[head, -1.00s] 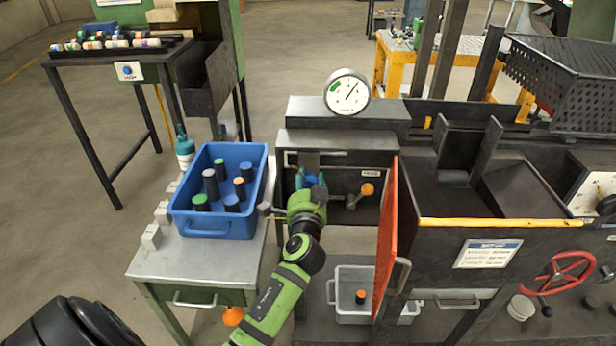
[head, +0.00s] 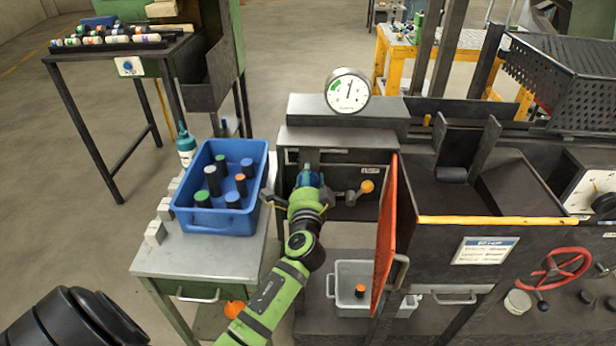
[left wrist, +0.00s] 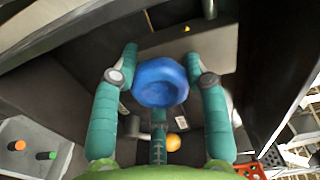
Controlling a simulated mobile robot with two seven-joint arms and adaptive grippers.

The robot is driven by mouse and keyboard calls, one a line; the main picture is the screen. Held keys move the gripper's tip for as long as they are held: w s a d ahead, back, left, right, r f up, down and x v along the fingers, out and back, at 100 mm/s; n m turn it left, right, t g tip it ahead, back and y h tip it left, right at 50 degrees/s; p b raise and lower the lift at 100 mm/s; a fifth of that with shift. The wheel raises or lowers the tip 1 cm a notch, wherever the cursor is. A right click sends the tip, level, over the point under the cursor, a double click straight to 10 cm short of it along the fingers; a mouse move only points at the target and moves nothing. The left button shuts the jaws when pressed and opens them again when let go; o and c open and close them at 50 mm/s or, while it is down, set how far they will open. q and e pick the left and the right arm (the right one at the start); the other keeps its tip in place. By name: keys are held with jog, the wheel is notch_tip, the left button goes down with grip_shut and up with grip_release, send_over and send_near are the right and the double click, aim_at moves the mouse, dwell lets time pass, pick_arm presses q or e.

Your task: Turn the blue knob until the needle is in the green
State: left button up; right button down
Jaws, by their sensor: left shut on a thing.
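The blue knob (left wrist: 160,82) sits between the teal fingers of my left gripper (left wrist: 161,65) in the left wrist view, and the fingers are shut on it. In the head view my left gripper (head: 308,186) reaches into the dark recess below the gauge and mostly hides the knob. The round white gauge (head: 348,91) stands on top of the furnace block. Its needle points almost straight up, to the right of the green band (head: 335,88) on the left of the dial. My right gripper is not in view.
An orange door (head: 388,225) stands open right of my left arm. A blue bin (head: 240,225) with several dark cylinders is on the side table at left. An orange ball-ended lever (head: 367,186) is right of the gripper. A grey bin (head: 343,312) stands below.

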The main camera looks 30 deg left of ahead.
pick_arm(q)
jog(key=shift+w+d+r, duration=0.2)
jog(key=shift+r, duration=0.15)
jog(key=o, duration=1.2)
jog(key=shift+c, duration=0.2)
jog(key=shift+w+d+f, duration=0.1)
jog(key=shift+d+f, duration=0.05)
jog(key=shift+s+f, duration=0.1)
jog(key=shift+s, duration=0.2)
jog(key=v, duration=1.1)
jog(key=shift+s+d, duration=0.15)
jog(key=shift+s, duration=0.1)
